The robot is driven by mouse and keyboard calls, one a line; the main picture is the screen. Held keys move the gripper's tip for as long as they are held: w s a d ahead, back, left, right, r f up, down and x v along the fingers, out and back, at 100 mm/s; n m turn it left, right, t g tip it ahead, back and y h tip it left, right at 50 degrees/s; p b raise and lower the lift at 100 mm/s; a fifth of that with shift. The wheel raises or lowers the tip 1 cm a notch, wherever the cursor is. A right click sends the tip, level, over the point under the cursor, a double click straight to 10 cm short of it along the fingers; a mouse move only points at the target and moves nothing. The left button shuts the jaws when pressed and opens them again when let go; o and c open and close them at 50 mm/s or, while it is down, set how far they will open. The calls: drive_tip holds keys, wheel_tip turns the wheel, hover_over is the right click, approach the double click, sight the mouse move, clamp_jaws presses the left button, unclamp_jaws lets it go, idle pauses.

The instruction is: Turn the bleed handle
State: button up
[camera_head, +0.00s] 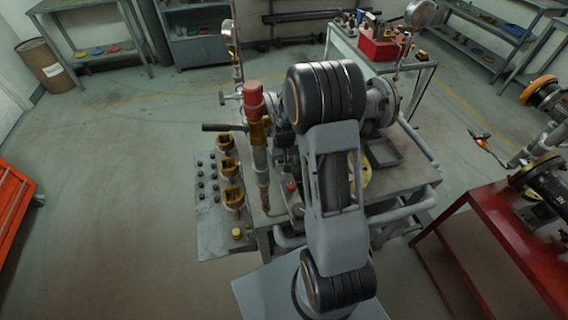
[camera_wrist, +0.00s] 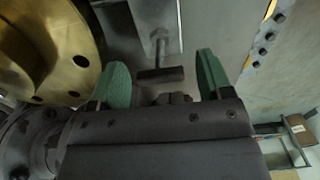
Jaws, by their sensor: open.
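A small dark T-shaped handle (camera_wrist: 160,74) on a thin metal stem shows in the wrist view; I take it for the bleed handle. My gripper (camera_wrist: 161,80) is open, with one green fingertip on each side of the handle's crossbar. There are visible gaps on both sides, and neither fingertip appears to touch it. In the head view my arm hides the gripper.
A brass flange (camera_wrist: 48,45) fills the wrist view's left side. In the head view, a red-topped vertical fitting (camera_head: 254,100) and a dark lever (camera_head: 222,127) stand left of my arm. A red table (camera_head: 490,235) is at right. The floor at left is open.

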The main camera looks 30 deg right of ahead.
drive_tip(key=shift+f, duration=1.25)
drive_tip(key=shift+c, duration=0.3)
drive_tip(key=c, duration=0.9)
drive_tip(key=shift+o, duration=0.2)
